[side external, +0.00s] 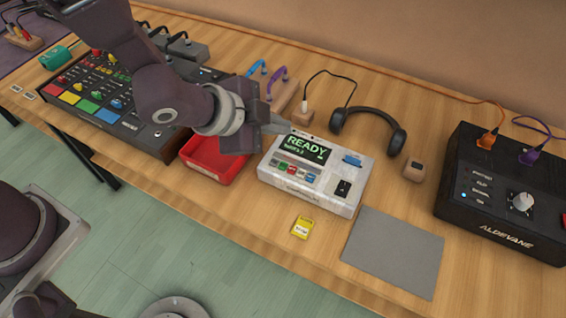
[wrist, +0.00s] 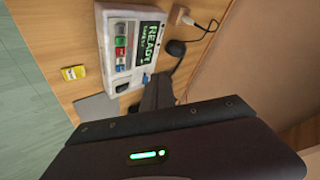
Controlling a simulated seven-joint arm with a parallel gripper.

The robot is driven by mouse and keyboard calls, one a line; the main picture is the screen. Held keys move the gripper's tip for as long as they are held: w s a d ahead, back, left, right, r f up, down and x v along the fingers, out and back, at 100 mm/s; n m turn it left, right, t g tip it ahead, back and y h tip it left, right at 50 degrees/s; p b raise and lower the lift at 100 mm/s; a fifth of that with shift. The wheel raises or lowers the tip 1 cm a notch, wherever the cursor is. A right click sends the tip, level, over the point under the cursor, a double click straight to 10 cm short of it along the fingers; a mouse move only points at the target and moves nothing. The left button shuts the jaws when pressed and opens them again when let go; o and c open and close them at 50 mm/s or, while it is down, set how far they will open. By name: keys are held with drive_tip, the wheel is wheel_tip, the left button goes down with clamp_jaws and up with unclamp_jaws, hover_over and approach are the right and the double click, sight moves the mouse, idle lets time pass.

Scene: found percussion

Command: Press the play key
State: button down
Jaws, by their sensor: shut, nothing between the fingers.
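A white sampler (side external: 315,175) stands on the wooden table, with a lit screen (side external: 306,149) reading READY. Below the screen is a row of small coloured keys (side external: 292,171), red and green among them; their markings are too small to read, so I cannot tell which is the play key. The sampler also shows in the wrist view (wrist: 130,52), turned on its side. My gripper (side external: 284,127) is shut and empty. Its fingertips are near the sampler's back left corner, seemingly above it. In the wrist view the dark fingers (wrist: 158,92) point towards the sampler.
A red tray (side external: 212,172) sits left of the sampler, by a pad mixer (side external: 112,105). Headphones (side external: 372,124) and a cabled wooden block (side external: 302,114) lie behind. A yellow card (side external: 302,228) and grey mat (side external: 394,252) lie in front. A black box (side external: 502,205) is right.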

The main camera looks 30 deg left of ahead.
sight(279, 168)
drive_tip(key=shift+f, duration=4.4)
drive_tip(key=shift+f, duration=0.1)
drive_tip(key=shift+f, duration=0.3)
drive_tip(key=shift+f, duration=0.25)
drive_tip(key=shift+r, duration=0.65)
drive_tip(key=shift+r, duration=0.1)
drive_tip(key=shift+r, duration=2.45)
drive_tip(key=shift+f, duration=2.3)
